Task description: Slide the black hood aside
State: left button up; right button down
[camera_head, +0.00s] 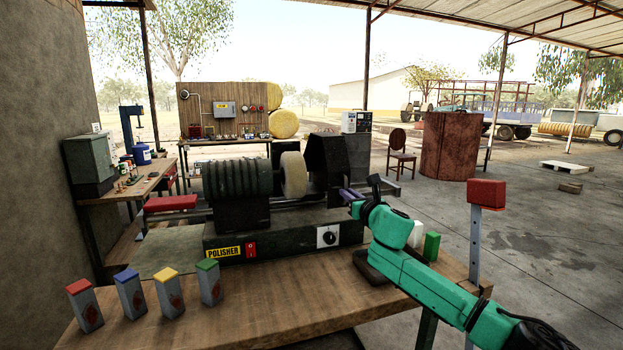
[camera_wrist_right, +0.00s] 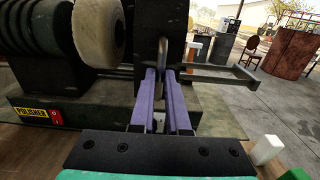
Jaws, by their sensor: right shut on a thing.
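The black hood (camera_head: 328,158) stands at the right end of the polisher (camera_head: 285,232), beside the pale buffing wheel (camera_head: 293,174). In the right wrist view the hood (camera_wrist_right: 150,25) rises straight ahead, right of the pale wheel (camera_wrist_right: 98,32). My right gripper (camera_head: 347,194) reaches in from the right at the hood's lower front. Its purple fingers (camera_wrist_right: 167,75) are shut on a narrow upright grey handle (camera_wrist_right: 164,48) on the hood's face. The finger contact is small and partly hidden. My left gripper is not in view.
A rail (camera_wrist_right: 215,78) sticks out right of the hood. Several colour-topped blocks (camera_head: 128,293) stand on the wooden bench (camera_head: 250,318) at left. A green block (camera_head: 431,246) and a white one stand near my right arm. A red block (camera_head: 487,192) tops a post at right.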

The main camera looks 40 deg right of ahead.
jog(key=s+d, duration=0.2)
jog(key=d, duration=0.4)
jog(key=shift+d+b, duration=0.2)
jog(key=shift+b, duration=0.25)
jog(key=c, duration=0.8)
grip_release()
jog(key=shift+s, duration=0.1)
jog(key=shift+a, duration=0.1)
